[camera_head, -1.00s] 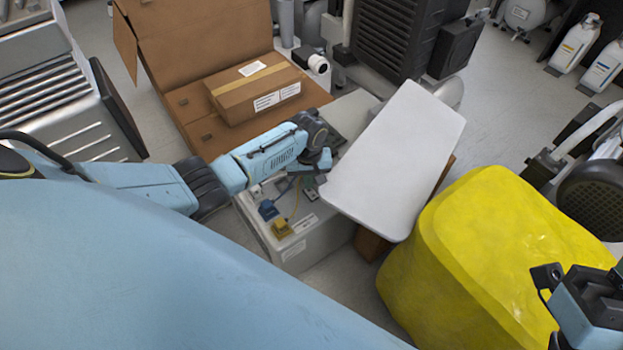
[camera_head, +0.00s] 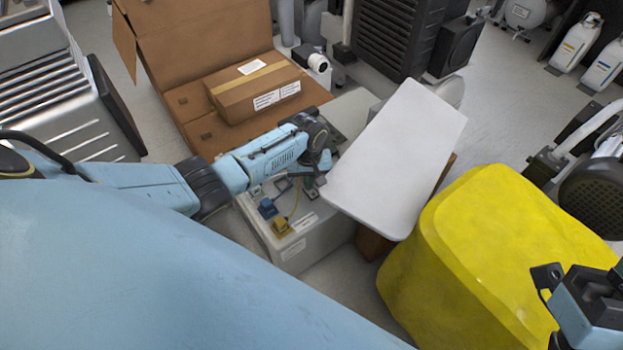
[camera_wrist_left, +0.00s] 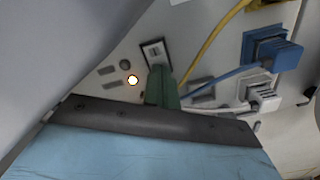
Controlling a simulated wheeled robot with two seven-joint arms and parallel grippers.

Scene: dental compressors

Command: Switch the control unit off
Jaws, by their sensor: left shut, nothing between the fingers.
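The control unit (camera_head: 305,245) is a pale grey box on the floor, partly under my left arm and a white board. Blue and yellow plugs sit on its top. In the left wrist view its panel (camera_wrist_left: 130,50) shows a small dark-framed switch (camera_wrist_left: 155,53), a glowing round light (camera_wrist_left: 132,80) and a dark round knob. My left gripper (camera_head: 311,183) is over the panel. Its green fingers (camera_wrist_left: 162,86) are shut and empty, with tips at the switch's lower edge; contact cannot be told. My right arm (camera_head: 590,310) shows at the lower right; its jaws are unclear.
A white board (camera_head: 398,160) stands close to the right of my left gripper. A yellow bulky object (camera_head: 490,260) is right of it. An open cardboard box (camera_head: 185,45) with a taped carton (camera_head: 255,88) lies behind. A blue plug (camera_wrist_left: 270,53) and cables are beside the switch.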

